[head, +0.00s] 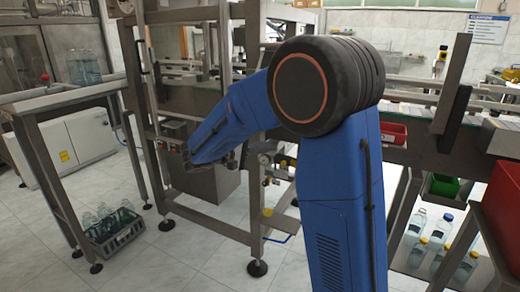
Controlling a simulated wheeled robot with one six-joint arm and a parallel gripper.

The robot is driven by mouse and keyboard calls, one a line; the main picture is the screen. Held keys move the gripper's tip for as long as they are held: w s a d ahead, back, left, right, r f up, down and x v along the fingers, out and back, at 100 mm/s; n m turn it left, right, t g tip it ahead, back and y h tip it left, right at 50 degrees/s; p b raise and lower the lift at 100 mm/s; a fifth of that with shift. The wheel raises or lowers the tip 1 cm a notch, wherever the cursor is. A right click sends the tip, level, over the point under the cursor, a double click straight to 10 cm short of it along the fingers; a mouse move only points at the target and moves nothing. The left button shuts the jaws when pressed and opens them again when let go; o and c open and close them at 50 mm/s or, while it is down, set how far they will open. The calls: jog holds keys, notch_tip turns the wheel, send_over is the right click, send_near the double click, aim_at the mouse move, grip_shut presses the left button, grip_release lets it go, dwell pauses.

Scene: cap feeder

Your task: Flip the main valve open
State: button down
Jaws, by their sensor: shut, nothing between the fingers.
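The main valve is not clearly identifiable. Small pipe fittings with yellow parts (268,181) and a round gauge (264,159) sit on the front of the steel machine frame, left of my upright arm link. A yellow part (267,212) is lower on the same post. My blue arm reaches left and down to this frame.
A steel table (62,98) stands at left, with a crate of bottles (112,238) below it. A grey cabinet (205,183) is inside the machine frame. A red bin (505,215) stands at right, near bottles (440,232). The tiled floor in front is clear.

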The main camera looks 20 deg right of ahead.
jog(key=s+d+f, duration=0.1)
jog(key=s+d, duration=0.1)
jog(key=d, duration=0.4)
jog(key=shift+s+d, duration=0.2)
jog(key=shift+d, duration=0.05)
jog(key=shift+f, duration=0.1)
